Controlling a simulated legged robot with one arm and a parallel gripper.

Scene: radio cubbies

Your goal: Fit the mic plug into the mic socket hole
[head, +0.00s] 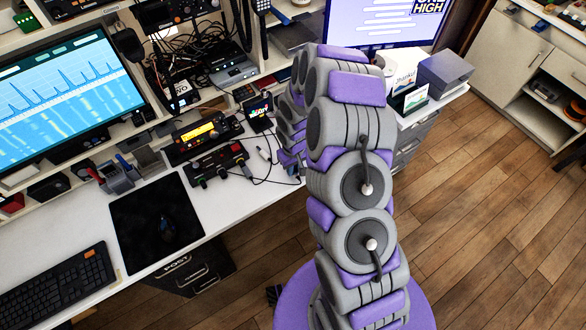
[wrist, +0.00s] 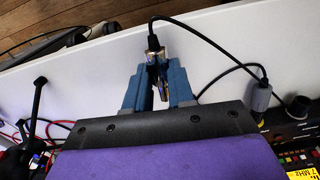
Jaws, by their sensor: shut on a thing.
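My gripper (wrist: 160,82) has blue fingers closed around a small metal plug (wrist: 152,54) with a black cable end. I take this to be the mic plug. It is held above the white desk, its cable curving away to the right. In the head view my arm hides the gripper and the plug. A black box with knobs (head: 215,162) stands on the desk left of my arm. A grey connector (wrist: 261,98) with a black cable stands beside the gear at right in the wrist view. I cannot make out the mic socket hole.
A radio with a yellow display (head: 200,132) stands behind the knobbed box. A small colourful screen (head: 258,108) is close to my arm. A black mouse mat (head: 157,225) and keyboard (head: 60,286) lie on the desk at left. The desk's front strip is clear.

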